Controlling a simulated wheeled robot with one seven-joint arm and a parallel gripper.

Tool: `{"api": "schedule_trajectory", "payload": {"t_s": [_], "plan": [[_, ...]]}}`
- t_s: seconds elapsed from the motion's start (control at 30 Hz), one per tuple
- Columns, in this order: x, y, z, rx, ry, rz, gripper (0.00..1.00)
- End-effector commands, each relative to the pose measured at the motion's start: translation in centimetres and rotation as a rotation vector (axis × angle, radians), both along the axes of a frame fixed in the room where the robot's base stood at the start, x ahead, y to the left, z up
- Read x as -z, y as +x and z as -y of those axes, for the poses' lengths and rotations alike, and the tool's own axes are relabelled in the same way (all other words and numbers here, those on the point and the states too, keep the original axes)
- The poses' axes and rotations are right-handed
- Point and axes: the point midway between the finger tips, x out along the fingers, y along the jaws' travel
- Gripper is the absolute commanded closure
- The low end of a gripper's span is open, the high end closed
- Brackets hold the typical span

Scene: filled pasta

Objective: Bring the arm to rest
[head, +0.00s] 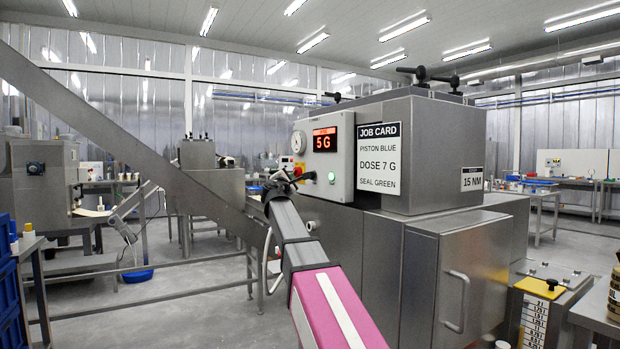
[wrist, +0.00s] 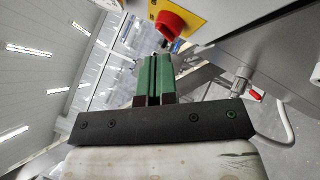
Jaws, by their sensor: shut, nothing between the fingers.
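My arm (head: 318,290) reaches up from the bottom of the head view, with a pink and white section and a grey section beyond it. My gripper (head: 288,180) is at its far end, in front of the machine's control panel (head: 325,160) and small in this view. In the wrist view my gripper's green fingers (wrist: 154,78) are together, with nothing between them. A red knob on a yellow plate (wrist: 172,22) shows just beyond the fingertips; I cannot tell the exact gap.
The steel machine (head: 375,250) fills the middle right, with a job card (head: 378,145) and a "5 G" display (head: 325,139). A slanting steel beam (head: 130,140) crosses the left. Blue crates (head: 8,285) stand at the left edge. A yellow-topped box (head: 541,288) is at lower right.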

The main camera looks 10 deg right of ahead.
Motion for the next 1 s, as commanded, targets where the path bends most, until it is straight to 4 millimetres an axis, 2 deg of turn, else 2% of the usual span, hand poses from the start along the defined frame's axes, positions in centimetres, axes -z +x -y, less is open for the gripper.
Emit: {"api": "schedule_trajectory", "payload": {"t_s": [0.33, 0.37, 0.47, 0.57, 0.7, 0.77, 0.8, 1.0], "plan": [[0.3, -0.1, -0.1, 0.001, 0.007, -0.002, 1.00], [0.7, -0.1, 0.0, 0.001, 0.016, -0.005, 1.00], [3.5, -0.4, 0.7, 0.004, 0.083, -0.024, 1.00], [8.5, -1.0, 1.8, 0.017, 0.208, -0.058, 1.00], [17.2, -2.5, 3.5, 0.057, 0.437, -0.118, 1.00], [20.9, -3.4, 4.1, 0.081, 0.534, -0.144, 1.00], [23.4, -4.1, 4.5, 0.101, 0.600, -0.161, 1.00], [35.1, -8.5, 5.8, 0.225, 0.915, -0.245, 1.00]]}}
